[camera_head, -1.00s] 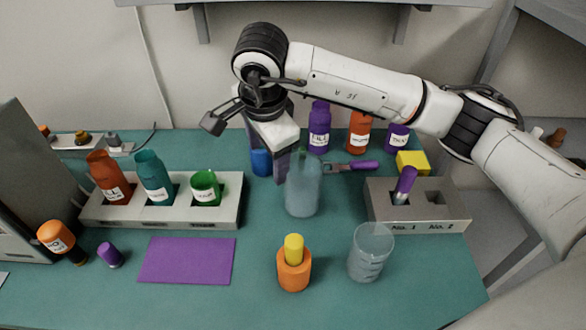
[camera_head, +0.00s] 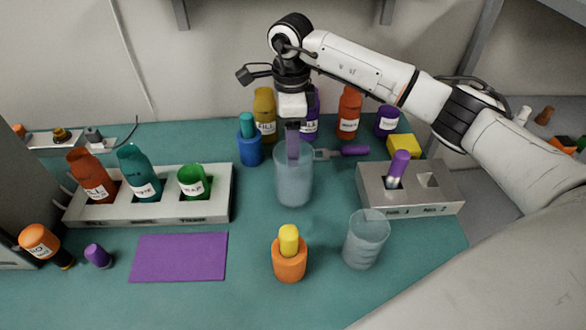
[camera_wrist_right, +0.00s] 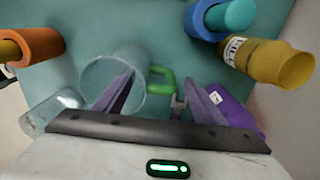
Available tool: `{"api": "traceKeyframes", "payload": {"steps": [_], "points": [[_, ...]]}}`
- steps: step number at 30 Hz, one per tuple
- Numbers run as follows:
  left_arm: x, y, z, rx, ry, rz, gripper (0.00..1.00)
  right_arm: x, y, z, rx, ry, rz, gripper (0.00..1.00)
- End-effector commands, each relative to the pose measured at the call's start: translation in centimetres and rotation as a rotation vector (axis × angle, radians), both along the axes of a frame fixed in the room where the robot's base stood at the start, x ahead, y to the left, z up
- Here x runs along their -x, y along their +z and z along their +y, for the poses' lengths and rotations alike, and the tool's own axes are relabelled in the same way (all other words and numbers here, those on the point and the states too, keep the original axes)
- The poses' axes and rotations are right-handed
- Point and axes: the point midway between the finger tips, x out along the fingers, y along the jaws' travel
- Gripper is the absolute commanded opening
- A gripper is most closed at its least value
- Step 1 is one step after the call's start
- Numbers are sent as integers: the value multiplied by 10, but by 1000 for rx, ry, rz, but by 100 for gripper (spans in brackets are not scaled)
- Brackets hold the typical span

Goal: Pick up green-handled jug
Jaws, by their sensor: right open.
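The clear jug (camera_head: 293,183) stands upright mid-table in the head view. In the wrist view its round rim and body (camera_wrist_right: 100,72) show, with the green handle (camera_wrist_right: 160,74) on the side. The handle is hidden in the head view. My right gripper (camera_head: 292,153) points down at the jug's top, and its fingers overlap the rim. In the wrist view the right gripper (camera_wrist_right: 160,79) is open; one finger overlaps the jug's mouth and the handle appears between the fingertips. Whether the fingers touch the jug cannot be told. My left gripper is not in view.
Behind the jug are a yellow bottle (camera_head: 265,112), a blue holder (camera_head: 250,149) and a purple-handled tool (camera_head: 348,151). A clear beaker (camera_head: 366,240) and an orange holder (camera_head: 289,263) stand in front. Racks flank it left (camera_head: 150,213) and right (camera_head: 410,208). A purple mat (camera_head: 178,257) lies bare.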

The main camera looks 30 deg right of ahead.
Motion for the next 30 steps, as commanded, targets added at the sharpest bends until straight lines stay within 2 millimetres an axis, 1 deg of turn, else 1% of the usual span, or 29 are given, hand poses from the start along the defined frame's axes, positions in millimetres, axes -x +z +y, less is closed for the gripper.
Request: {"api": "traceKeyframes", "payload": {"steps": [5, 6, 9, 12, 18, 23, 27, 29, 30], "points": [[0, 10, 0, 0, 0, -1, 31, 1, -25, -1, 0, -1, 5, 64], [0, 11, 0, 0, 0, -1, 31, 1, -32, -2, -1, 0, 6, 64], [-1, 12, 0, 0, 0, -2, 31, 1, -43, -1, 0, 1, 3, 64], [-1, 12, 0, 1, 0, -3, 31, 0, -49, -1, -1, 1, 2, 64], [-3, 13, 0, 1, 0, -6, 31, 0, -49, -1, 0, 1, 0, 64], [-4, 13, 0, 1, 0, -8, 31, 0, -49, -1, 0, 1, 0, 37], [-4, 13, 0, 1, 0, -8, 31, 0, -49, -2, 0, 1, 0, 13], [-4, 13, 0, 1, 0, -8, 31, 0, -49, -2, 0, 1, 0, 3], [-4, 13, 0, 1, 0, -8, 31, 0, -49, -2, 0, 1, 0, 0]]}}
